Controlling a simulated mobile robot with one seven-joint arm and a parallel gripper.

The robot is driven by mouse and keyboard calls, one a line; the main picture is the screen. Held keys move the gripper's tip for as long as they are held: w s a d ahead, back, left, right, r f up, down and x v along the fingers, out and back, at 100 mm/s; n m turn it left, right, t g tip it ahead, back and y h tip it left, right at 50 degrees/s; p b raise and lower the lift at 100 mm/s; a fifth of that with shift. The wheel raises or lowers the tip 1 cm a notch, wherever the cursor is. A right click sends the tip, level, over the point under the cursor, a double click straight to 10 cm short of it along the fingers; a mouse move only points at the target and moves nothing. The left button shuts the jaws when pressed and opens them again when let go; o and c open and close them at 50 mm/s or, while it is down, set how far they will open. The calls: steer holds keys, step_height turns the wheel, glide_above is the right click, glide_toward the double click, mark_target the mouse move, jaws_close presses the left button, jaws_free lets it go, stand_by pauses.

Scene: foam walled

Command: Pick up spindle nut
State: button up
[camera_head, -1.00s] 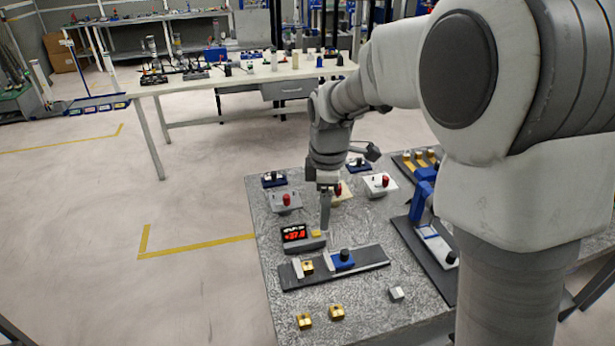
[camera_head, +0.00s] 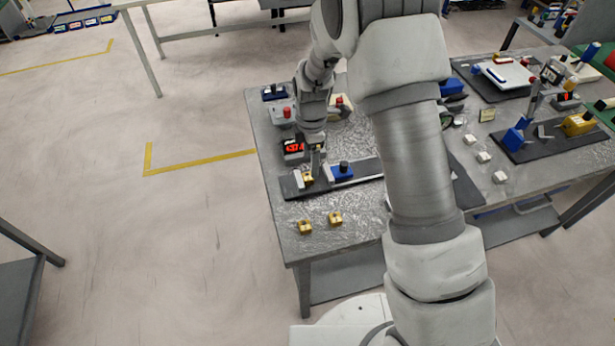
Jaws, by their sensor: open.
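A small brass-coloured block (camera_head: 308,178), likely the spindle nut, sits in the dark fixture strip (camera_head: 290,190) on the table, between a pale upright plate and a blue block. Two similar brass pieces lie loose near the table's front left, one (camera_head: 305,227) and another (camera_head: 335,218); I cannot tell for sure which is the nut. My gripper (camera_head: 315,174) points down at the fixture, open, with its fingertips at or just above the brass block. The fingers are small here and partly cover the block, so contact cannot be told.
A red digital readout (camera_head: 293,146) stands just behind the fixture, close to my gripper. A blue block with a black knob (camera_head: 342,170) is close on the right. Red-knobbed units (camera_head: 286,113) stand further back. My arm hides the table's middle.

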mark_target(309, 176)
steer(key=shift+w+a+f+p, duration=0.1)
steer(key=shift+f+p, duration=0.2)
steer(key=shift+f, duration=1.2)
steer(key=shift+a+f+p, duration=0.1)
steer(key=shift+f+p, duration=0.15)
steer(key=shift+f, duration=1.2)
jaws_close()
